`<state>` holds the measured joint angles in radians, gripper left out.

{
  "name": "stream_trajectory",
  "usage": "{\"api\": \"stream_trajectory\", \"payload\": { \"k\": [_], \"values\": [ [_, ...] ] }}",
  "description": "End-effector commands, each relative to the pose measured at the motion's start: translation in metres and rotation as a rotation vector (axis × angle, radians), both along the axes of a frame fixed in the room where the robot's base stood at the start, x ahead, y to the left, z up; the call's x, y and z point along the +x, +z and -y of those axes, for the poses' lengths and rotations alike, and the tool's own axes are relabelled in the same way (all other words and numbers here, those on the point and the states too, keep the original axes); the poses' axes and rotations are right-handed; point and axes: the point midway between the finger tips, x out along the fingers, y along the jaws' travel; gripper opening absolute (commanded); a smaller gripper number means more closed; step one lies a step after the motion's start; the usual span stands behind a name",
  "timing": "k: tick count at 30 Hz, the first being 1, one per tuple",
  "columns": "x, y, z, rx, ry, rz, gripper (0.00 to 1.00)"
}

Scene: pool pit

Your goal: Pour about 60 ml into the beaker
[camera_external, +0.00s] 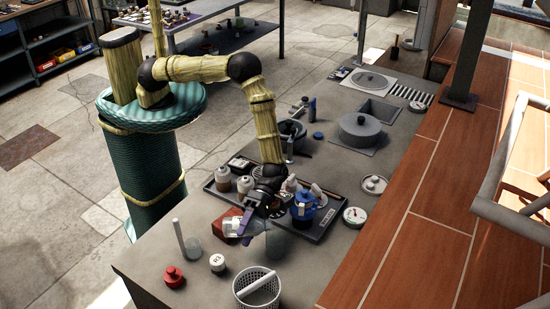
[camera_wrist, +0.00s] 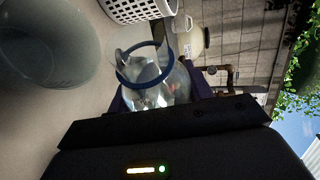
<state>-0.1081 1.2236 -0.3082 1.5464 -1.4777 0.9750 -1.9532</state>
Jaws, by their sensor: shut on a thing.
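My gripper (camera_external: 247,220) is shut on a clear vessel (camera_external: 236,228), with its purple fingers around it. In the wrist view the held vessel (camera_wrist: 146,72) has a blue band near its open mouth and clear contents. It looks tilted. The clear glass beaker (camera_external: 278,243) stands on the counter just right of the held vessel in the external view. A large glass wall (camera_wrist: 42,42), likely the beaker, fills the upper left of the wrist view. I cannot see a falling stream, and the level in the beaker cannot be read.
A white perforated basket (camera_external: 257,290) stands in front of the beaker. Behind is a dark tray (camera_external: 315,236) with bottles and a blue pot (camera_external: 304,206).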

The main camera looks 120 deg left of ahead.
Motion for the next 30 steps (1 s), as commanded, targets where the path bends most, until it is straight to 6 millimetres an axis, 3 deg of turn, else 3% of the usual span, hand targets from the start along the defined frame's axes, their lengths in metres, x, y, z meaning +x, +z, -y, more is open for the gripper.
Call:
{"api": "stream_trajectory", "payload": {
  "k": [30],
  "values": [
    [-0.0046,0.0067,0.0034,-0.044,-0.002,-0.075,0.24]
  ]
}}
